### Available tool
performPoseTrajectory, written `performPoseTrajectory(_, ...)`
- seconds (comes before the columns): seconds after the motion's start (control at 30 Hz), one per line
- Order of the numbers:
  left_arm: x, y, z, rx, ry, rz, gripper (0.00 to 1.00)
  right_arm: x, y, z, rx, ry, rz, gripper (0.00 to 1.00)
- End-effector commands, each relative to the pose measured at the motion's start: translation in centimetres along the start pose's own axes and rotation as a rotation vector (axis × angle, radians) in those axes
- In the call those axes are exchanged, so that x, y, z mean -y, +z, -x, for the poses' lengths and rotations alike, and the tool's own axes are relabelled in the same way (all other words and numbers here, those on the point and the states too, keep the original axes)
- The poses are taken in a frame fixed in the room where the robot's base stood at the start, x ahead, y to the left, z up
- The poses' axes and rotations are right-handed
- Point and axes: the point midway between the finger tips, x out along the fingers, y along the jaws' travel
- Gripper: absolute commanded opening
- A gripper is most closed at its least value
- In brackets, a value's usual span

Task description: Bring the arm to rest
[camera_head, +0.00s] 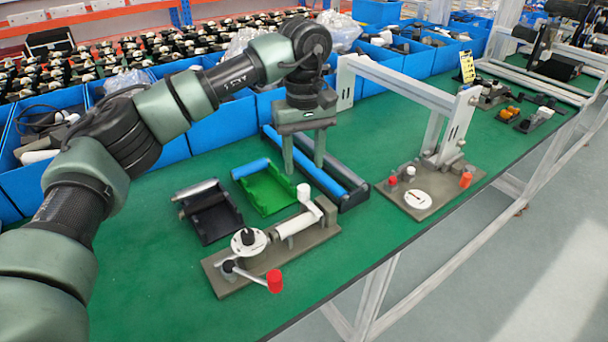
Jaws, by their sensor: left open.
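My left arm comes in from the left and reaches over the green bench. My left gripper (304,150) points down with its two fingers apart and nothing seen between them. It hangs over or just beside the green tray (266,190) and the long dark holder with a blue roller (318,172). I cannot tell whether the fingertips touch anything. My right arm and gripper are not in view.
A crank fixture (270,250) with a red knob stands in front of the gripper. A black tray (212,220) lies left of the green one. A white-framed fixture (440,170) stands to the right. Blue bins (225,122) line the back. The green bench (150,275) is clear at front left.

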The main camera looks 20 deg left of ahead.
Motion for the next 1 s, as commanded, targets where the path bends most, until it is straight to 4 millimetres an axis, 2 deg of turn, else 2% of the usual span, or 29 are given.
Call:
performPoseTrajectory(0.17, 0.0, 0.0, 1.3, 0.0, 0.001, -0.001, 0.46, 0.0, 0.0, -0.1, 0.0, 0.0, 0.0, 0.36)
performPoseTrajectory(0.57, 0.0, 0.0, 1.4, 0.0, 0.0, -0.001, 0.46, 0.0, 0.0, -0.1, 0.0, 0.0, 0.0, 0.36)
performPoseTrajectory(0.63, 0.0, 0.0, 1.9, 0.0, 0.0, -0.001, 0.46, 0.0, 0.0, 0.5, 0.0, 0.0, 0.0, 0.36)
performPoseTrajectory(0.77, 0.0, 0.0, 4.9, 0.0, 0.001, -0.001, 0.46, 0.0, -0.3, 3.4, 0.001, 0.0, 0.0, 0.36)
performPoseTrajectory(1.0, 0.0, 0.0, 13.7, 0.0, 0.0, -0.001, 0.46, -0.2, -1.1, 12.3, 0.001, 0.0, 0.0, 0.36)
